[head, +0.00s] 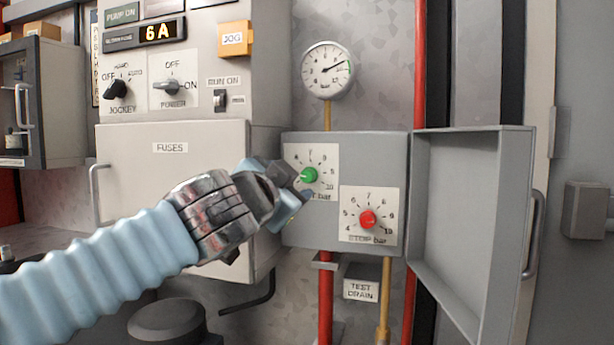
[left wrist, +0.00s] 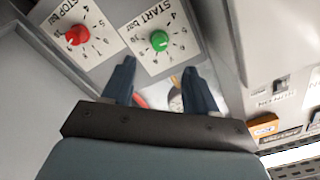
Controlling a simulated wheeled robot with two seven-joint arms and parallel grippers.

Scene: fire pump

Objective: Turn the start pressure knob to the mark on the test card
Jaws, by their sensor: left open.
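The green start pressure knob (head: 308,174) sits on a white dial plate on the grey control box (head: 263,235). Its scale is partly covered by my gripper in the head view. The left wrist view shows the green knob (left wrist: 159,41) beside the START bar lettering. My left gripper (head: 291,187) is open, close to the knob at its lower left. In the left wrist view the knob lies beyond and between the open fingertips (left wrist: 160,66), with nothing held. I cannot make out a test card with a mark. My right gripper is not in view.
The red stop knob (head: 368,219) is just below right of the green one. The box's door (head: 470,220) hangs open at right. A pressure gauge (head: 327,70) is above, and the fuses cabinet (head: 170,185) stands at left. Red pipes run vertically nearby.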

